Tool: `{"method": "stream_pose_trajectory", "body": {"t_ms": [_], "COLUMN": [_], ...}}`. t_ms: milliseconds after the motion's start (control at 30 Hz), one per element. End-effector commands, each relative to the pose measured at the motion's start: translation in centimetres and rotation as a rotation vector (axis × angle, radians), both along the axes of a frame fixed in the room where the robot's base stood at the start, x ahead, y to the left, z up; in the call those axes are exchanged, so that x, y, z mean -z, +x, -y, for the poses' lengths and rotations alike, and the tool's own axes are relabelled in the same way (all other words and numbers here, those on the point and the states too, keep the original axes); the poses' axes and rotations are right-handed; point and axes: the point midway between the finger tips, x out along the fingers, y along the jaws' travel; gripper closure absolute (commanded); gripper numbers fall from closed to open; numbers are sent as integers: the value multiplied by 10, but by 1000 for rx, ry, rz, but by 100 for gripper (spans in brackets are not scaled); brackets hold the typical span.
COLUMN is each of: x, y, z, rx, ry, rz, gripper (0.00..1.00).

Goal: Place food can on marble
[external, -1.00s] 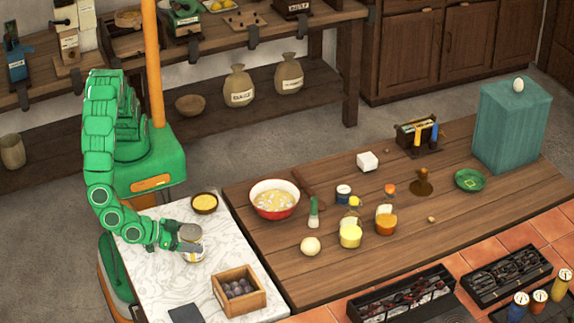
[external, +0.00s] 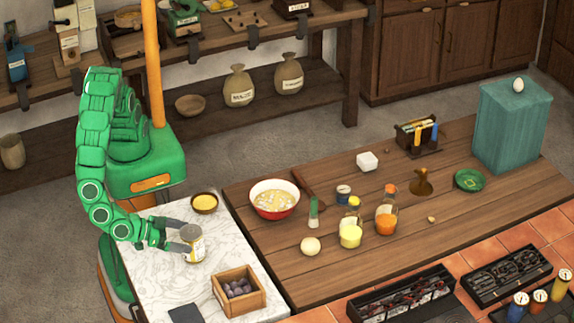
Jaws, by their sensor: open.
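The food can (external: 194,245), with a pale label and a grey metal top, stands upright on the white marble slab (external: 150,272) at the left end of the wooden table. My gripper (external: 183,236) is open, its dark fingers at the can's left side and upper edge. The frame does not clearly show whether a finger touches the can.
A wooden box (external: 239,291) of dark round items stands on the marble in front of the can. A small bowl of yellow food (external: 204,203) is behind it. A dark flat square (external: 184,313) lies at the front edge. A red bowl (external: 275,198) stands to the right.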

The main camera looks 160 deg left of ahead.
Motion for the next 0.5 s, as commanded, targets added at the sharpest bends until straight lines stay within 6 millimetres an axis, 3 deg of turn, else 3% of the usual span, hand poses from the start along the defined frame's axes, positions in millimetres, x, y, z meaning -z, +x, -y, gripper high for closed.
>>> {"method": "stream_pose_trajectory", "body": {"t_ms": [500], "x": [-21], "y": [-13], "z": [54], "rx": [2], "ry": [-4], "rz": [-1], "gripper": [0]}}
